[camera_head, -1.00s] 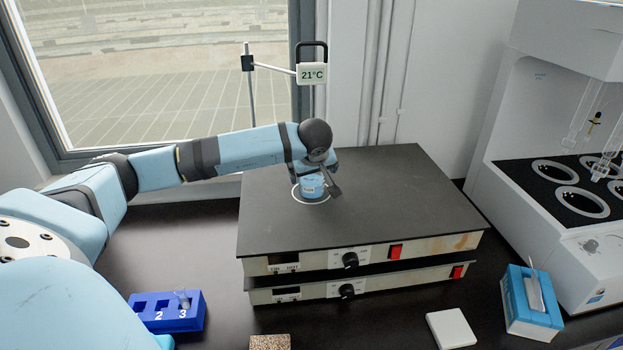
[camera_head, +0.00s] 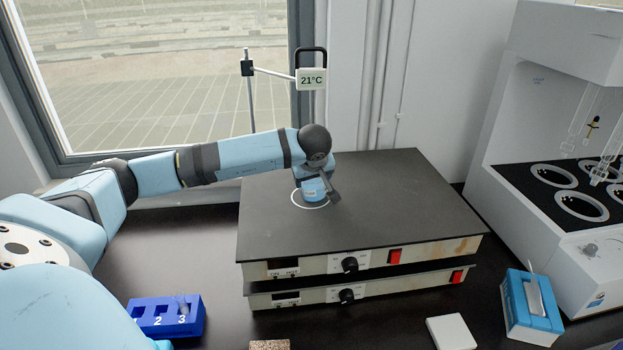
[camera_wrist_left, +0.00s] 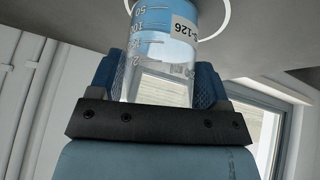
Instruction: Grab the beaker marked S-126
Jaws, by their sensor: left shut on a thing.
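The clear beaker (camera_wrist_left: 165,45) shows in the left wrist view with a white label reading S-126 and volume marks, and blue liquid inside. In the head view the beaker (camera_head: 312,187) appears blue at the white ring on the hotplate's dark top (camera_head: 390,195). My left gripper (camera_wrist_left: 158,82) is shut on the beaker, with one blue finger on each side of it. In the head view my left gripper (camera_head: 318,178) is partly hidden by its own wrist. I cannot tell whether the beaker touches the plate. My right gripper is out of view.
A stand with a 21°C display (camera_head: 311,80) rises behind the plate. A blue numbered rack (camera_head: 168,318) is at front left. A white block (camera_head: 451,332) and a blue-and-white box (camera_head: 531,305) lie front right. A white machine with round wells (camera_head: 590,240) stands at right.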

